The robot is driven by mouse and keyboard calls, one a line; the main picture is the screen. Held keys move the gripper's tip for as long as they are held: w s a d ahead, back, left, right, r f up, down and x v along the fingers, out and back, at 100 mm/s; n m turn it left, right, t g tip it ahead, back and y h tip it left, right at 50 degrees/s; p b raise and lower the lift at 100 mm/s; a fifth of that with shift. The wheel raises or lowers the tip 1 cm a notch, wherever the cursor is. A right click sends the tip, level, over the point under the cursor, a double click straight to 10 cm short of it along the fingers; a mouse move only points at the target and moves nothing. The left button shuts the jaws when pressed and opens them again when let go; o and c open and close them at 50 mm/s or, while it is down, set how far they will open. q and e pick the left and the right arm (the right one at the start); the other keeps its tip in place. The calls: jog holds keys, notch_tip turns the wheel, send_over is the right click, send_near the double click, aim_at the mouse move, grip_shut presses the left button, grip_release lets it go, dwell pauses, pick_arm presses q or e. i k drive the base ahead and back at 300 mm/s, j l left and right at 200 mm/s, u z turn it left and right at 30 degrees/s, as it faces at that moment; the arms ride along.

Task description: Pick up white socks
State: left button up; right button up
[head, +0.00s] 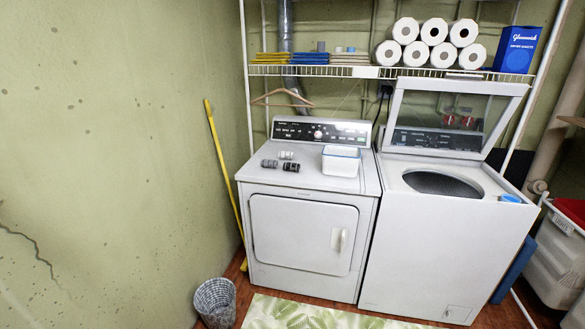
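A small rolled pair of white socks (286,155) lies on top of the dryer (300,185), on the left half of its top. A grey rolled pair (269,163) lies just in front and to the left of it. A black rolled pair (291,167) lies just in front and to the right. The three pairs are close together; I cannot tell whether they touch. Neither of my grippers shows in the head view.
A white bin (341,160) stands right of the socks on the dryer. The washer (430,235) beside it has its lid (455,105) raised. A wicker basket (215,302) and a leaf-patterned rug (300,313) lie in front on the floor. A laundry hamper (555,255) stands at right.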

aim_at(283, 155)
jog(key=i+z, duration=0.3)
jog(key=i, duration=0.2)
jog(key=i+j+z, duration=0.3)
jog(key=i, duration=0.15)
jog(key=i+l, duration=0.05)
jog(key=l, duration=0.05)
